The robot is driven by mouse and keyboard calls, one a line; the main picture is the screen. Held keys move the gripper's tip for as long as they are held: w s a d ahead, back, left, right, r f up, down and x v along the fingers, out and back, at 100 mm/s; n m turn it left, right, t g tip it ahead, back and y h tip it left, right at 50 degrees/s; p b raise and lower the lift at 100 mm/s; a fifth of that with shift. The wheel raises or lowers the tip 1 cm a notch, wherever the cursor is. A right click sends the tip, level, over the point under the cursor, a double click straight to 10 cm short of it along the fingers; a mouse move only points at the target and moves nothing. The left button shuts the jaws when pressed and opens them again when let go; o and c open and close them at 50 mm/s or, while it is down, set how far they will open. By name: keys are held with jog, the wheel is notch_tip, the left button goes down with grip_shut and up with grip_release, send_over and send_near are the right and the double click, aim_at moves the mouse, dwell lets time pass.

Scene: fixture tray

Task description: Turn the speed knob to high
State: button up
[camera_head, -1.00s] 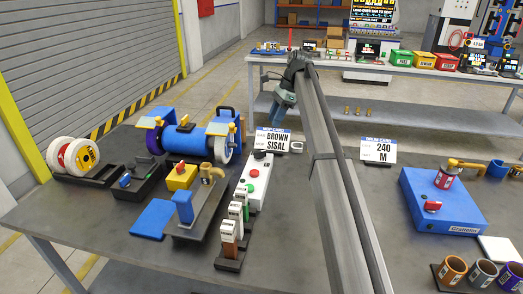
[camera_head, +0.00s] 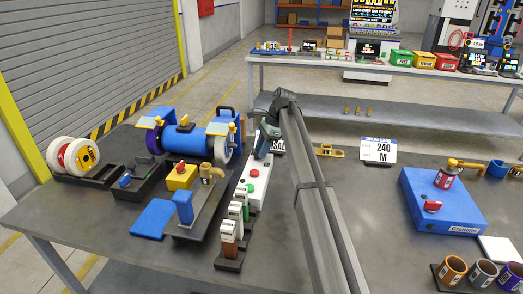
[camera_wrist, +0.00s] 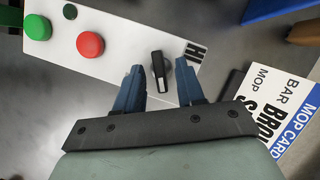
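The speed knob (camera_wrist: 158,71) is a black pointer knob with a white line, on a white control panel (camera_wrist: 120,40) in the wrist view. The letters "HI" show on the panel to the right of the knob. My gripper (camera_wrist: 160,78) is open, with one blue finger on each side of the knob and a gap to each; I cannot tell whether it is at the knob's height. In the head view my gripper (camera_head: 262,155) is over the far end of the panel (camera_head: 253,192) and hides the knob.
A red button (camera_wrist: 90,44) and a green button (camera_wrist: 37,27) sit on the same panel. A mop card sign (camera_wrist: 275,125) stands close beside my gripper. A blue drum (camera_head: 187,141) is left of the panel.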

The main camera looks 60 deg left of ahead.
jog(key=shift+s+f, duration=0.15)
jog(key=shift+f, duration=0.1)
grip_shut()
dwell(0.3)
